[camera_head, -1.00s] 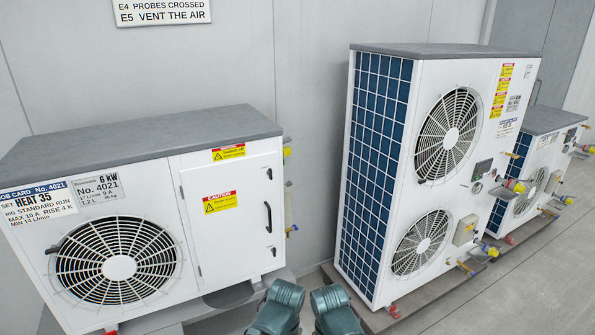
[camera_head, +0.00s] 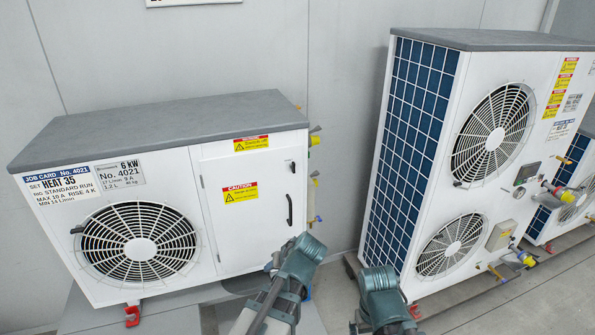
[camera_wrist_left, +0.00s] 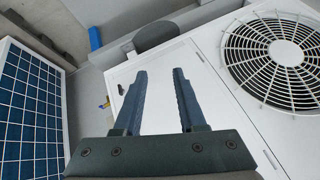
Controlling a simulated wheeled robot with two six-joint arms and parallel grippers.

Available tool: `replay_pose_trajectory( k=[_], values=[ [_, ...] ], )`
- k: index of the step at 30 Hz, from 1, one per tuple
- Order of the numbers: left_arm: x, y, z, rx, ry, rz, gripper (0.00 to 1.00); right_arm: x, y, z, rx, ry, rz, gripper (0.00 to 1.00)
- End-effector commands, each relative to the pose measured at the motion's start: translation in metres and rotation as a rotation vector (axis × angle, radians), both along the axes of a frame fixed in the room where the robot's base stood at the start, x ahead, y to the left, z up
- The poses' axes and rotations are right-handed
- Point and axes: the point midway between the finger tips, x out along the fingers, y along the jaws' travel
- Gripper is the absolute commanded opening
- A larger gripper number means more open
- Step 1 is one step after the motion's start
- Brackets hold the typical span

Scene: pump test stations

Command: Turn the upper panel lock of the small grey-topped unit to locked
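The small grey-topped unit (camera_head: 170,125) stands at the left in the head view, with a white panel door (camera_head: 235,225) right of its fan. A small dark upper lock (camera_head: 291,165) sits near the door's top right corner, above the black handle (camera_head: 289,210). Its setting is too small to read. My left arm reaches up in front of the unit's lower right corner, apart from the upper lock. In the left wrist view my left gripper (camera_wrist_left: 160,74) is open and empty over the white panel. A dark lock-like fitting (camera_wrist_left: 123,89) lies left of its fingers. My right gripper cannot be made out.
A tall two-fan unit (camera_head: 490,175) stands to the right, with a smaller unit (camera_head: 574,185) behind it. Coloured valves (camera_head: 314,140) stick out from the small unit's right side. A gap of bare wall separates the units.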

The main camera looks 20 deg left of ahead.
Motion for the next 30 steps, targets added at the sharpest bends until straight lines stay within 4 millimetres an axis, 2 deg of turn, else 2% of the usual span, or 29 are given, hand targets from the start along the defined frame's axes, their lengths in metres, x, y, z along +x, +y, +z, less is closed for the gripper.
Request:
replay_pose_trajectory(
  k=[5, 7, 12, 15, 18, 21, 26, 30],
  values=[
    [0.038, 0.005, 0.042, 0.139, -0.264, 0.073, 0.40, 0.000, 0.000, 0.001, 0.000, 0.000, 0.000, 1.00],
    [0.057, -0.001, 0.067, 0.194, -0.414, 0.083, 0.40, 0.000, 0.000, 0.001, 0.000, 0.000, 0.000, 1.00],
    [0.092, -0.032, 0.128, 0.255, -0.758, 0.046, 0.40, 0.000, 0.000, 0.001, 0.000, 0.000, 0.000, 1.00],
    [0.104, -0.051, 0.153, 0.259, -0.896, 0.006, 0.40, 0.000, 0.000, 0.001, 0.000, 0.000, 0.000, 1.00],
    [0.110, -0.066, 0.169, 0.253, -0.983, -0.027, 0.40, 0.000, 0.000, 0.001, 0.000, 0.000, 0.000, 1.00],
    [0.113, -0.074, 0.177, 0.246, -1.025, -0.046, 0.40, 0.000, 0.000, 0.001, 0.000, 0.000, 0.000, 1.00],
    [0.114, -0.076, 0.179, 0.245, -1.038, -0.049, 0.40, 0.000, 0.000, 0.001, 0.000, 0.000, 0.000, 1.00],
    [0.123, -0.070, 0.179, 0.246, -1.037, -0.048, 0.40, 0.000, 0.000, 0.001, 0.000, 0.000, 0.000, 1.00]
  ],
)
